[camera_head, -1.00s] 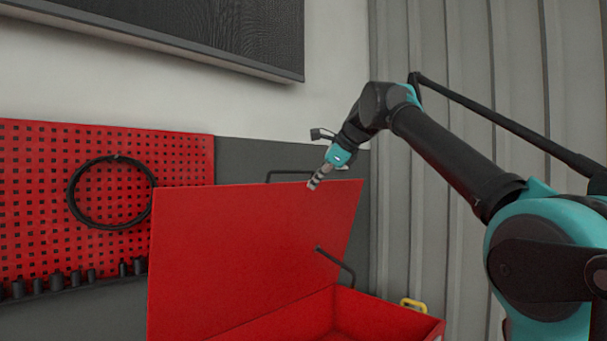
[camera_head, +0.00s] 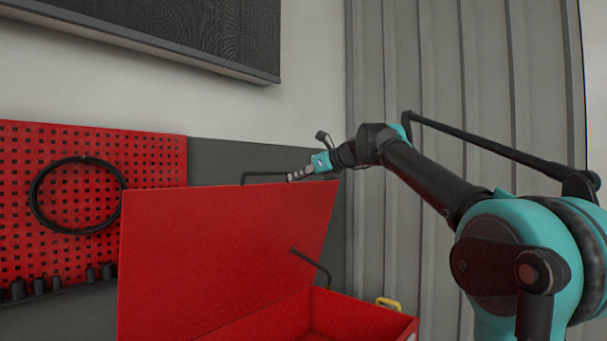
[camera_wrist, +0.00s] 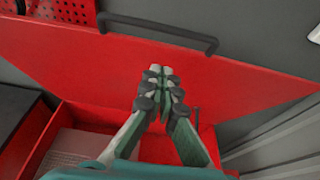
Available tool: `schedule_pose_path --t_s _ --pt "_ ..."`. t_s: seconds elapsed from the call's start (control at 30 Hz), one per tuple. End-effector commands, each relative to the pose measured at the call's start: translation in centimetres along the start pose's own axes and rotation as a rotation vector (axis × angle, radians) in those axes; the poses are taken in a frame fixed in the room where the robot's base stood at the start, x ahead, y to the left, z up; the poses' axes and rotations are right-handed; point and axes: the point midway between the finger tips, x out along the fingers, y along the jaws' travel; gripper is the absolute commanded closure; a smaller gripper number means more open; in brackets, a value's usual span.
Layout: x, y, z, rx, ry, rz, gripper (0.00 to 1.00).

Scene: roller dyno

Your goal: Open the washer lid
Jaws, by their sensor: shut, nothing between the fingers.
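The red washer lid (camera_head: 215,255) stands raised and tilted over the red washer body (camera_head: 365,320); it also spans the wrist view (camera_wrist: 230,85). A dark bar handle (camera_head: 262,175) shows beyond the lid's top edge; in the wrist view the handle (camera_wrist: 158,32) lies across the upper part. My gripper (camera_head: 291,177) is shut and empty at the lid's top edge, just right of the handle. In the wrist view its closed fingertips (camera_wrist: 160,70) are below the handle, apart from it in the picture. I cannot tell whether the fingers touch the lid.
A dark support rod (camera_head: 312,265) joins lid and body. A yellow handle (camera_head: 389,303) is at the body's back right. A red pegboard (camera_head: 150,160) with a black cable coil (camera_head: 45,210) hangs at left. Grey wall panels (camera_head: 440,90) stand behind my arm.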

Motion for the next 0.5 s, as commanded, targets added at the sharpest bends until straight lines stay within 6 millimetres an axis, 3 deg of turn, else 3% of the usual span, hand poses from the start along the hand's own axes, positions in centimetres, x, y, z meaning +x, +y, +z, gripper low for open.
schedule_pose_path --t_s 0.23,0.5 --pt "4.9 0.1 0.0 -0.002 0.0 0.002 1.0" --pt "6.9 0.0 2.5 -0.002 0.001 0.0 1.0"
